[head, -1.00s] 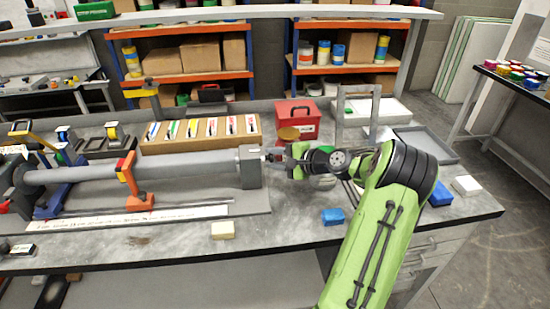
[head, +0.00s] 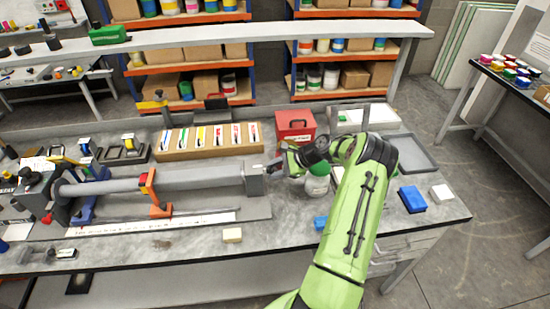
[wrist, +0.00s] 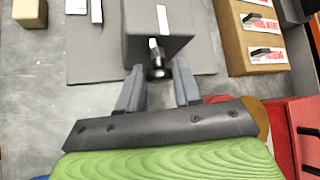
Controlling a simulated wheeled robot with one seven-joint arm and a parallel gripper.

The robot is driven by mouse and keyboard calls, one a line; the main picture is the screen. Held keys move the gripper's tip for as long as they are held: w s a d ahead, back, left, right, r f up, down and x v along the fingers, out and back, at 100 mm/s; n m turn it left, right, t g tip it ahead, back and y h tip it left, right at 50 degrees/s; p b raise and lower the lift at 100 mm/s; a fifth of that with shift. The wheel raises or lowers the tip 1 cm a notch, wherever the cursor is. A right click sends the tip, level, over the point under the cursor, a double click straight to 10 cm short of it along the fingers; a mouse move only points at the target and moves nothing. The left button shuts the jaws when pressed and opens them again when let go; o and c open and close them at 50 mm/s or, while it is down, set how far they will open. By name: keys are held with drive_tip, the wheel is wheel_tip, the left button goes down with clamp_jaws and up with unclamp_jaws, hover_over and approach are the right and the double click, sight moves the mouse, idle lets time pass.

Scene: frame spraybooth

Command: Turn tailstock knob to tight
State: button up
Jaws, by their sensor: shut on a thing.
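The grey tailstock block (head: 253,182) stands at the right end of the long grey tube in the head view. It also shows at the top of the wrist view (wrist: 160,35). The tailstock knob (wrist: 157,70), a small dark metal piece with a light bar, sticks out of the block's near face in the wrist view. My gripper (wrist: 157,78) is shut on the knob, one grey finger on each side. In the head view my gripper (head: 277,164) is at the right face of the block, and the knob is mostly hidden there.
A wooden tray of striped cards (head: 205,152) lies behind the tube.

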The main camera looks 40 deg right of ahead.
drive_tip(key=shift+w+d+r+m+g+y+p, duration=0.15)
drive_tip(key=shift+m+g+y+p, duration=0.25)
drive_tip(key=shift+g, duration=0.35)
drive_tip(key=shift+w+f+m+g+y+p, duration=0.1)
drive_tip(key=shift+m+g+y+p, duration=0.15)
drive_tip(key=shift+m+g+y, duration=0.4)
drive_tip(key=o, duration=1)
drive_tip(key=shift+o, duration=0.2)
drive_tip(key=shift+r, duration=0.1)
